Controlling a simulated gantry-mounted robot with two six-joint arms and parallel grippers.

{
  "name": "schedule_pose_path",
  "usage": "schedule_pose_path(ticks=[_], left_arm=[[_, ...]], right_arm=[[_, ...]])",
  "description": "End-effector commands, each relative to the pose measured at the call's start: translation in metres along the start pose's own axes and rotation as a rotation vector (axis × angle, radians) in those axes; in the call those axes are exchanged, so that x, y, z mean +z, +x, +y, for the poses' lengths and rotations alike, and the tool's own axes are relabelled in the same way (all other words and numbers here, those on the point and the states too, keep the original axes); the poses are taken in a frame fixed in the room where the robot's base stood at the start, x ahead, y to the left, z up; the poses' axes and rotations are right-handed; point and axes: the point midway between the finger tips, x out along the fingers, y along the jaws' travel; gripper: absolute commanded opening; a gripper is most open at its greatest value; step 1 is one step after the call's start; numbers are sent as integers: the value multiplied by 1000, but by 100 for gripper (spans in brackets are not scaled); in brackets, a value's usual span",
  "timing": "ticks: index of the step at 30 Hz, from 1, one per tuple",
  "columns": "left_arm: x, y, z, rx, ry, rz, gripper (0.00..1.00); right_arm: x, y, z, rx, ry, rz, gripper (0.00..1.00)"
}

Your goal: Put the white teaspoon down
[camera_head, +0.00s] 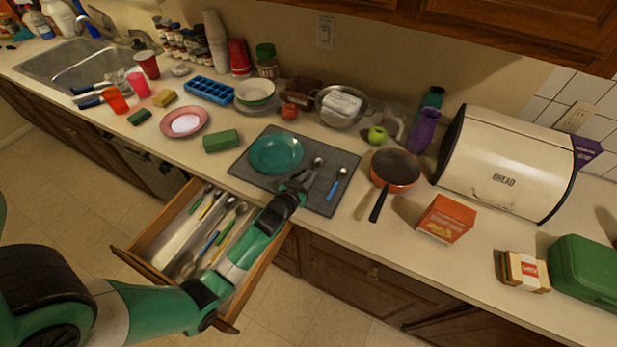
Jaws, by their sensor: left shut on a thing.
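My left gripper (301,183) is shut on the white teaspoon (317,163), low over the front right part of the dark grey mat (344,158). The spoon's bowl points toward the back, away from the gripper; its handle is mostly hidden by the jaws. I cannot tell whether the spoon touches the mat. A teal plate (275,153) lies on the mat left of the spoon. A blue-handled spoon (337,184) lies on the mat to the right. My right gripper is not in view.
An open drawer (150,238) with several utensils sits below my left arm. A frying pan (396,169) stands right of the mat, its handle toward the counter's front. A green sponge (221,140) is left of the mat. A green apple (377,135) is behind.

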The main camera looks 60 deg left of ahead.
Motion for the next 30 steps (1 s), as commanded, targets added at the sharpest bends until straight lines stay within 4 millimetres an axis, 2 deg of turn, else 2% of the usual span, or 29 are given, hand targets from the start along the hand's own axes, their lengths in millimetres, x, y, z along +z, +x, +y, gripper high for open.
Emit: schedule_pose_path(ticks=[6,7,12,23,26,30], left_arm=[[4,1,0,0,0,0,0],[4,1,0,0,0,-1,20],[3,1,0,0,0,-1,49],[4,-4,0,0,0,-2,49],[2,-19,0,0,0,-1,49],[4,-52,3,1,1,-1,49]], right_arm=[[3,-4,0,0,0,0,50],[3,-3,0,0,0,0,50],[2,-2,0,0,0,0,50],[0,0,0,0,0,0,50],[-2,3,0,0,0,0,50],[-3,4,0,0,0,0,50]])
